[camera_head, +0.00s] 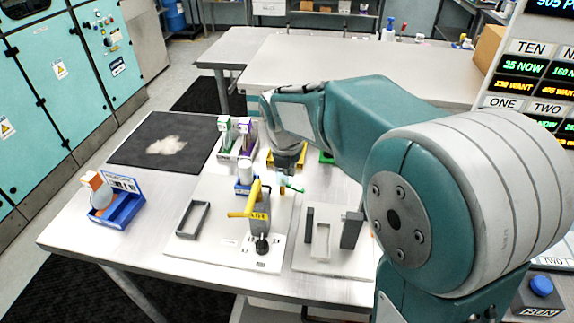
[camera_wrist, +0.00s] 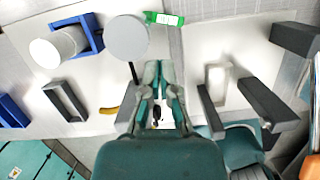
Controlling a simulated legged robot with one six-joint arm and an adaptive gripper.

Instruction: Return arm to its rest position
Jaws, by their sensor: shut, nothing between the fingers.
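My arm reaches in from the right in the head view, over the worktable (camera_head: 340,200). It is bent, with the wrist pointing down above the table. My gripper (camera_head: 284,181) is small there and partly hidden among the table's items. In the wrist view my gripper (camera_wrist: 158,75) shows with its teal fingers together and nothing held between them. The grey fixture blocks (camera_wrist: 268,102) stand to its right in the wrist view. A blue holder (camera_wrist: 92,32) with a white cylinder (camera_wrist: 58,50) is at its upper left.
A yellow-handled clamp (camera_head: 248,213) stands near my gripper. A blue bin (camera_head: 124,206) is at the table's left, by a dark mat (camera_head: 135,140). Trays of bottles (camera_head: 236,150) stand behind. A score board (camera_head: 530,80) and blue RUN button (camera_head: 541,285) are at right.

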